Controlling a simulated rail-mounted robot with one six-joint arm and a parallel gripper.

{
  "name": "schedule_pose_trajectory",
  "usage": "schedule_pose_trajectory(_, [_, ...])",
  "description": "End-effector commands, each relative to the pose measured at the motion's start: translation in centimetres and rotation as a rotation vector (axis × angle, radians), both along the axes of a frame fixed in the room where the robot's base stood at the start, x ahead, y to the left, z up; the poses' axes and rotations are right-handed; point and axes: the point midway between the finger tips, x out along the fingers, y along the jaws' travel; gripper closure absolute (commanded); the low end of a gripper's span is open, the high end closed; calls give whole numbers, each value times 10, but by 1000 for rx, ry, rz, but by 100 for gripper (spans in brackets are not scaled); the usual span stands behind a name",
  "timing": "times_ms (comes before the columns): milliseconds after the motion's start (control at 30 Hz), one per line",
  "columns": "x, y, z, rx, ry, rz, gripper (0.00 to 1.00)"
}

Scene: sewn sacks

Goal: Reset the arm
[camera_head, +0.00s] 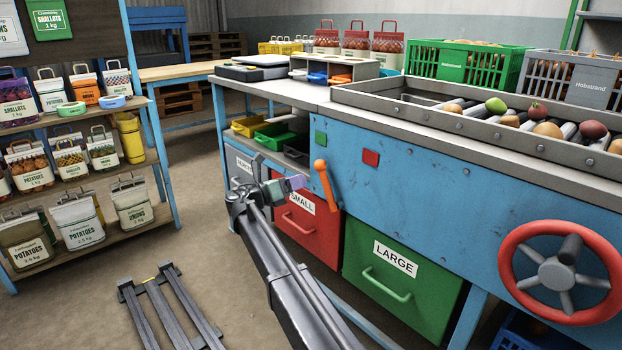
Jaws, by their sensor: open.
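My arm reaches up from the bottom middle. My gripper (277,176) is at its end, in front of the blue sorting bench (440,180), left of the orange lever (323,186). Its jaws stand apart, and I see nothing held between them. One jaw tip looks purple and teal against the red drawer marked SMALL (306,227). My gripper overlaps the bench front in the picture; I cannot tell how far apart they are.
The green drawer marked LARGE (399,290) and a red handwheel (508,262) are at the right. A shelf of sewn sacks (76,222) stands at the left. Floor rails (165,310) lie at the lower left. Produce lies on the rollers (510,121). Open floor lies between shelf and bench.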

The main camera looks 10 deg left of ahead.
Motion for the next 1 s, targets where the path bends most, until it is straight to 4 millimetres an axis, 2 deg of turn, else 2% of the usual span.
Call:
schedule_pose_trajectory(133, [-7, 9, -1, 0, 0, -1, 38])
schedule_pose_trajectory(433, [-7, 10, -1, 17, -23, 2, 38])
schedule_pose_trajectory(500, [-7, 9, -2, 84, -100, 9, 38])
schedule_pose_trajectory(567, [-10, 7, -12, 230, -195, 11, 38])
schedule_pose_trajectory(667, [-52, -20, -54, 664, -389, -63, 38])
schedule_pose_trajectory(700, [-77, -46, -74, 870, -483, -159, 38])
schedule_pose_trajectory(767, [-115, -87, -101, 1137, -625, -353, 38])
schedule_pose_trajectory(800, [-141, -112, -117, 1278, -718, -503, 38])
schedule_pose_trajectory(867, [-180, -146, -135, 1440, -853, -742, 38])
schedule_pose_trajectory(900, [-205, -166, -143, 1518, -937, -904, 38])
schedule_pose_trajectory(1000, [-265, -204, -156, 1625, -1111, -1286, 38])
